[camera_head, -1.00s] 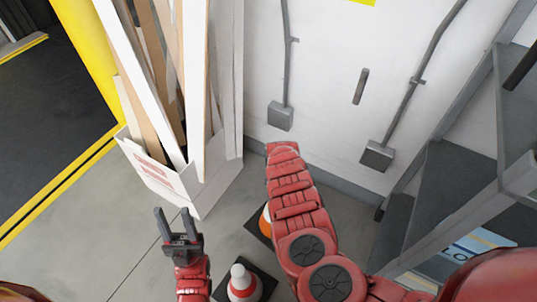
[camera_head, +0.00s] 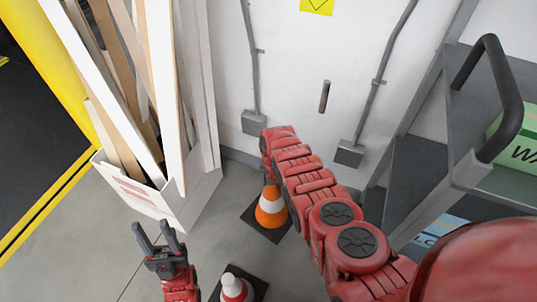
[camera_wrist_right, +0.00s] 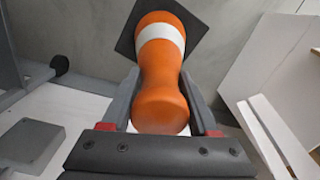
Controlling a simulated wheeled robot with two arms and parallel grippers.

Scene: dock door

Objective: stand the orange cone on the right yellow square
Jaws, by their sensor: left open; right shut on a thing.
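The orange cone (camera_head: 271,210) has a white band and a black square base. In the head view its top is hidden behind my right arm. In the right wrist view the orange cone (camera_wrist_right: 161,85) is between the fingers of my right gripper (camera_wrist_right: 160,98), which is shut on it. Its base points away from the gripper. I cannot tell whether the base touches the floor. My left gripper (camera_head: 158,240) is open and empty over the floor at the lower left. No yellow square shows on the floor.
A second, red-and-white cone (camera_head: 234,287) stands at the bottom, near my left gripper. A white bin (camera_head: 150,196) of boards stands at the left. The wall behind carries conduits.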

